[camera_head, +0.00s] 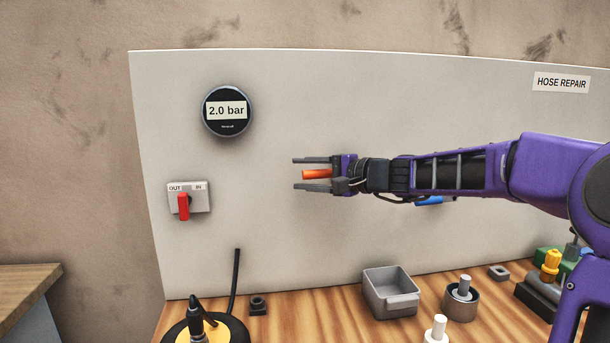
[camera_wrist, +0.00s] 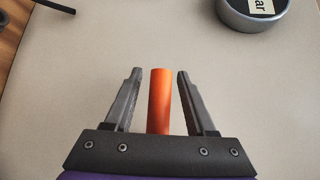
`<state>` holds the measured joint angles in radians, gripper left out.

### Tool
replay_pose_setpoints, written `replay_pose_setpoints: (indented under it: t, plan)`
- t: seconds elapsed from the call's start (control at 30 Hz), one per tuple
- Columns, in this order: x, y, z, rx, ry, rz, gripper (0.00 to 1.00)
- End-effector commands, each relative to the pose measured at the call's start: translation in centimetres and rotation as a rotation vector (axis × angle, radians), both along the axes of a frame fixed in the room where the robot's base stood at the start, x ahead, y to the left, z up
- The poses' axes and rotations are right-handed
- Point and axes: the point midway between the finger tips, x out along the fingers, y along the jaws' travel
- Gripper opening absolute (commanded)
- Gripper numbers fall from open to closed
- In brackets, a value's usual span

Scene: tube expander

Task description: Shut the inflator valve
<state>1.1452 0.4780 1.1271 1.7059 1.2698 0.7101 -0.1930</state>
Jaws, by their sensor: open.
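A red handle (camera_head: 183,206) hangs down on a small plate (camera_head: 203,200) marked OUT and IN, at the panel's left. It sits below the OUT side. No valve is labelled as the inflator's. My gripper (camera_head: 296,174) is open, right of the red handle and a little higher, its fingers pointing left. An orange cylinder (camera_head: 316,174) shows between the fingers. In the wrist view the orange cylinder (camera_wrist: 159,100) stands between the fingers with gaps on both sides. I cannot tell what it is fixed to. A blue part (camera_head: 428,201) is partly hidden behind my arm.
A round gauge (camera_head: 228,128) reading 2.0 bar is above the red handle on the pale panel (camera_head: 300,90). A grey bin (camera_head: 392,304), a dark block (camera_head: 258,306), a black upright hose (camera_head: 235,280) and fittings stand on the wooden bench below. The panel between gripper and red handle is clear.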

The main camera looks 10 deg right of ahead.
Motion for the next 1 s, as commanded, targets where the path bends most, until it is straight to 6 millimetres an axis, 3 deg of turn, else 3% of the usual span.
replay_pose_setpoints:
  t: [0.13, 0.43, 1.0]
  plan:
    - [-0.02, -0.03, -0.01, 0.0, 0.0, 0.0, 0.52]
    - [-0.03, -0.04, -0.01, 0.0, 0.0, 0.0, 0.0]
    - [-0.03, -0.04, -0.01, 0.0, 0.0, 0.0, 0.0]
